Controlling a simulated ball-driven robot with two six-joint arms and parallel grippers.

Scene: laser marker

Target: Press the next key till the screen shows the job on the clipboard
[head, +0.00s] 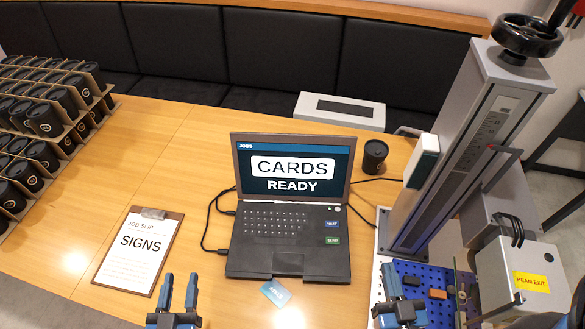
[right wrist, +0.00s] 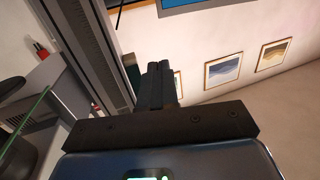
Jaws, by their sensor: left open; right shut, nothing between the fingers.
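The laptop (head: 288,262) stands open on the table, and its screen (head: 297,168) shows "CARDS" in a white box with "READY" below. The blue NEXT key (head: 332,224) sits at the right of its keyboard, above a green SEND key (head: 333,240). The clipboard (head: 135,250) lies left of the laptop, and its job slip reads "SIGNS". My left gripper (head: 178,292) is open and empty at the bottom, below and left of the laptop. My right gripper (head: 396,285) is shut and empty at the lower right, apart from the keys; its closed fingers show in the right wrist view (right wrist: 158,86).
A blue card (head: 276,293) lies at the laptop's front edge. A black cup (head: 375,156) stands behind it. The laser marker column (head: 450,150) and blue perforated bed (head: 432,273) are at the right. Racks of black cups (head: 45,120) fill the left. Cables run beside the laptop.

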